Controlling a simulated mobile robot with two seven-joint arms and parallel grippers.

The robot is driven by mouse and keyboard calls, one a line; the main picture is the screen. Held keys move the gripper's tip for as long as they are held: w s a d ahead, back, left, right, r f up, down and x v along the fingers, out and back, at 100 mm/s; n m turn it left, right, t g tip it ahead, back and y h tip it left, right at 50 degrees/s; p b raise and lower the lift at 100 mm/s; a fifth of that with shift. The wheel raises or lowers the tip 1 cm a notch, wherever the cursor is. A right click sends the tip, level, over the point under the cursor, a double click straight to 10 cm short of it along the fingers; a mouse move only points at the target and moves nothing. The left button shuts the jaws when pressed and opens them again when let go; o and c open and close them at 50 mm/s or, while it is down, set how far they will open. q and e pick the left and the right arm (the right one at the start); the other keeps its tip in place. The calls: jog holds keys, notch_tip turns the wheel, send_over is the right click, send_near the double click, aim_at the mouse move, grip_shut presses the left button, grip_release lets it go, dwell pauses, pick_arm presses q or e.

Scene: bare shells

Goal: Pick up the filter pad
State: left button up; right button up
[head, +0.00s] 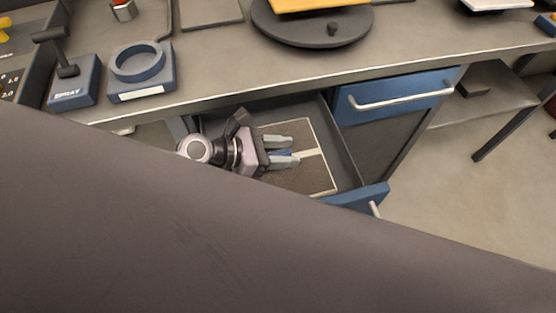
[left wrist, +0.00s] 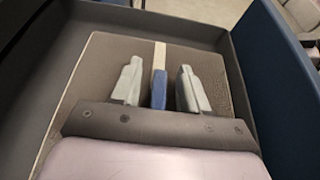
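The filter pad appears to be the flat brown-grey square panel (head: 313,177) with a pale edge, lying in the open drawer. It also shows in the left wrist view (left wrist: 98,62). A pale strip (left wrist: 160,52) runs across it, in line with a narrow blue piece (left wrist: 159,90); I cannot tell whether the blue piece is a tab on the pad. My left gripper (head: 293,151) is over the pad with its fingers apart. In the left wrist view the blue piece lies between the fingers (left wrist: 159,72), with gaps on both sides. My right gripper is not in view.
The drawer (head: 339,150) has raised dark walls around the pad and a blue front (head: 356,198). A shut blue drawer (head: 395,98) is at right.

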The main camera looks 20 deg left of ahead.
pick_arm(q)
grip_shut()
jog(key=shift+r, duration=0.1)
